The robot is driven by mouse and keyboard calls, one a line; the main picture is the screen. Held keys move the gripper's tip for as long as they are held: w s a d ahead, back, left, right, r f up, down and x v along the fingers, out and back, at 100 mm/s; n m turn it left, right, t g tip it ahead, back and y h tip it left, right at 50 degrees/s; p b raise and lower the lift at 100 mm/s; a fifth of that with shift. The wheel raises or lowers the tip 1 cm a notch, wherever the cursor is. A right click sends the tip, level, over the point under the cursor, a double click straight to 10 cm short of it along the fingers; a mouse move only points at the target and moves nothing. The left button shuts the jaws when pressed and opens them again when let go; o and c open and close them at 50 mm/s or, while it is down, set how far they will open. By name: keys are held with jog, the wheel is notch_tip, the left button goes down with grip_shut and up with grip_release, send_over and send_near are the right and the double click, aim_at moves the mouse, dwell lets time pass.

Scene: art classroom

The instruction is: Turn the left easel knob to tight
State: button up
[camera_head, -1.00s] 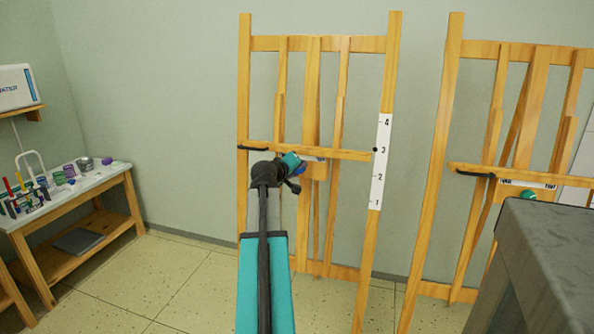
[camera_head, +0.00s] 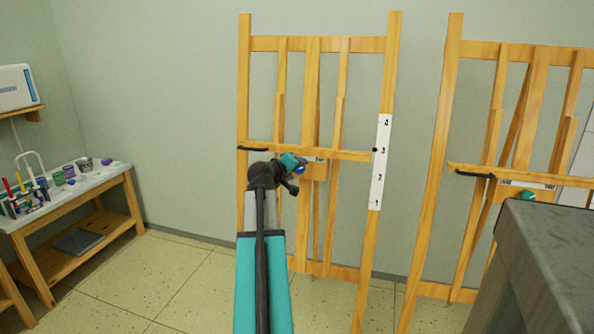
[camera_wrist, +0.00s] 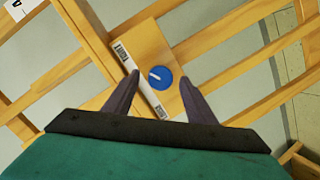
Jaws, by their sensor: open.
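The left easel (camera_head: 313,90) stands against the wall. Its knob (camera_head: 299,170) is round and blue, on a wooden block below the crossbar, partly behind my gripper. My gripper (camera_wrist: 160,77) is open, with one finger on each side of the knob in the picture. The fingertips seem short of it; contact cannot be told.
A second easel (camera_head: 441,150) with a green knob (camera_head: 528,195) stands at the right. A dark grey table (camera_head: 545,240) is at the lower right. A wooden bench (camera_head: 105,185) with cups and tools is at the left. The floor between is clear.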

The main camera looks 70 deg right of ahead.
jog(key=p+v, duration=0.1)
jog(key=v, duration=1.1)
dwell(0.5)
